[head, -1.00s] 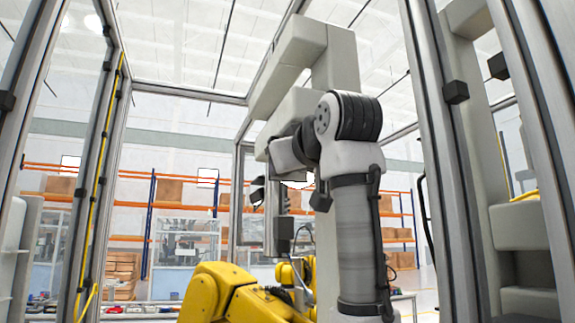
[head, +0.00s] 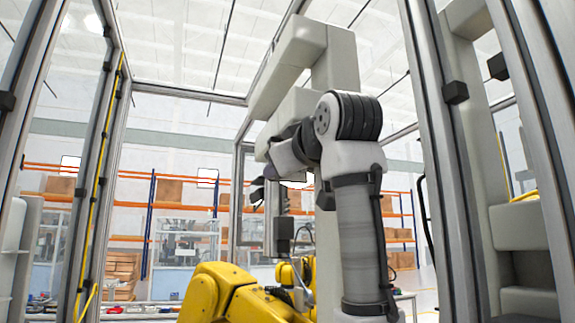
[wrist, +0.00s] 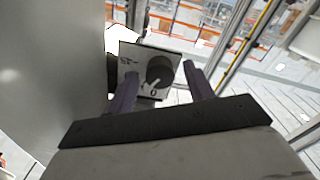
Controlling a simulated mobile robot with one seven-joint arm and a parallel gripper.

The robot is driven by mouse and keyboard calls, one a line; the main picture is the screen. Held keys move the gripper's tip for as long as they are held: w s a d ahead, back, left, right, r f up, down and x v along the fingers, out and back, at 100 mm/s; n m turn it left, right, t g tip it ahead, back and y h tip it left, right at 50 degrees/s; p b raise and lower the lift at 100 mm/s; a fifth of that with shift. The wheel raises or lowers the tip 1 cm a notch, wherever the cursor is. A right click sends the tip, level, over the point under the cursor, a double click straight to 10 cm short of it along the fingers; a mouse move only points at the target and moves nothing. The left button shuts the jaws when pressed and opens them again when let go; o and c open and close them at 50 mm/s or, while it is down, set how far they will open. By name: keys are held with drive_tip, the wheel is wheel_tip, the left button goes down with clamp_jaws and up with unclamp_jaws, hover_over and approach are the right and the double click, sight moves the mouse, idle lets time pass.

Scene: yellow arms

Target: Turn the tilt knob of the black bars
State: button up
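In the wrist view, a round black knob (wrist: 160,70) sits on a grey square plate (wrist: 129,52) with dark and white markings, one of them like a "0". My gripper (wrist: 160,69) is open, its two purple-grey fingers either side of the knob in the picture. Gaps show between the knob and both fingers; I cannot tell if the fingertips reach its depth. In the head view, my gripper (head: 257,190) is small and dark at the end of my arm, left of the grey wrist. The knob cannot be made out there, nor can I identify the black bars.
A large smooth grey surface (wrist: 50,70) fills the left of the wrist view, close to the plate. A yellow robot arm (head: 222,292) stands low in the head view. Metal frame posts (head: 105,150) stand left and right. Shelves with boxes (head: 168,190) are far behind.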

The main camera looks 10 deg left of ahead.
drive_tip(key=b+v, duration=0.3)
drive_tip(key=v, duration=1)
drive_tip(key=shift+s+d, duration=0.25)
drive_tip(key=shift+s, duration=0.1)
